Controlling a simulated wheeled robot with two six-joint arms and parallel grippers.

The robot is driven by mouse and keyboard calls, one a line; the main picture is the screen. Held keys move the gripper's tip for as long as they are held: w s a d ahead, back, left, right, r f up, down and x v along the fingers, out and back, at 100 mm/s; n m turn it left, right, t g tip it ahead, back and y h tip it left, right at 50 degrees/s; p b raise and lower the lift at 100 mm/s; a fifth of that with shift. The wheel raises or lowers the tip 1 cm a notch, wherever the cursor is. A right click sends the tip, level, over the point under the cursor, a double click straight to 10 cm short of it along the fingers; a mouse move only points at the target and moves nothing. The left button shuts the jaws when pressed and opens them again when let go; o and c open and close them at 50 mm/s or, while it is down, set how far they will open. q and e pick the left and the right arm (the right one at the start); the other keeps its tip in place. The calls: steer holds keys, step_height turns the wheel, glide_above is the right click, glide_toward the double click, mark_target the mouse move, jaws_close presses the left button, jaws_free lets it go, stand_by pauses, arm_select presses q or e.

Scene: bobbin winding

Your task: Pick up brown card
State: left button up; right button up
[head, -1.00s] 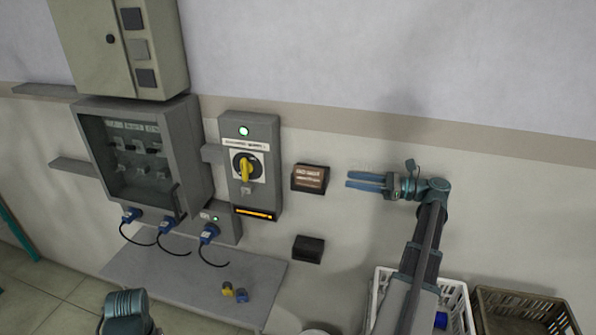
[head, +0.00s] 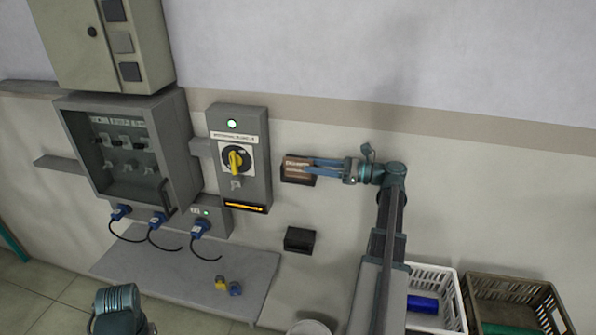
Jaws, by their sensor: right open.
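The brown card (head: 297,167) sits in a dark holder on the wall, right of the grey switch box with the yellow rotary knob. My right gripper (head: 311,165) is open, its blue fingers pointing left and overlapping the card's right part in the head view. I cannot tell whether the fingers touch the card. Part of the card is hidden behind the fingers. Part of my left arm shows at the lower left, but its gripper is out of view.
The switch box (head: 241,190) stands close left of the card. An empty-looking dark holder (head: 299,240) is on the wall below. A grey shelf (head: 160,277) bears small yellow and blue pieces. A white crate (head: 445,283) and a brown crate (head: 510,291) stand lower right.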

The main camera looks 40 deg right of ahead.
mark_target(283, 163)
steer(key=shift+a+x, duration=0.25)
steer(key=shift+x, duration=2.4)
steer(key=shift+s, duration=0.25)
jaws_close()
steer(key=shift+r, duration=0.1)
